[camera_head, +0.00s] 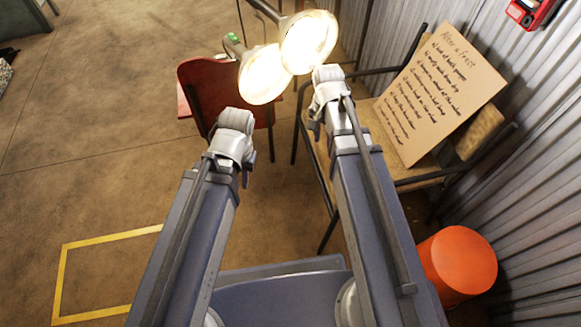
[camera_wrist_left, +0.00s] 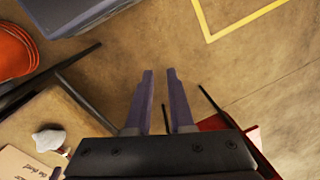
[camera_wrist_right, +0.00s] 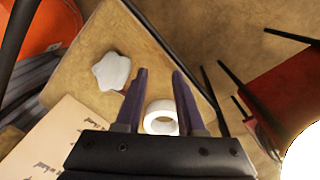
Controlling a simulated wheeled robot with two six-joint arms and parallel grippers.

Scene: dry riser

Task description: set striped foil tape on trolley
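A white ring-shaped roll (camera_wrist_right: 161,117), perhaps the striped foil tape, shows between and below the fingers in the right wrist view. I cannot make out stripes. It appears to lie on the light wooden seat (camera_wrist_right: 85,58), and my right gripper hides it in the head view. My right gripper (camera_wrist_right: 158,71) is open above the seat, with a gap on either side of the roll. It also shows in the head view (camera_head: 325,85). My left gripper (camera_wrist_left: 160,71) is open and empty above bare floor, left of the right one in the head view (camera_head: 232,138). I recognise no trolley.
A cardboard sign (camera_head: 436,90) leans on the wooden chair. A white lumpy item (camera_wrist_right: 112,71) lies near the roll. A red chair (camera_head: 222,90) and lit lamps (camera_head: 308,40) stand beyond. An orange bucket (camera_head: 458,262) is right. A yellow floor outline (camera_head: 60,280) encloses clear floor.

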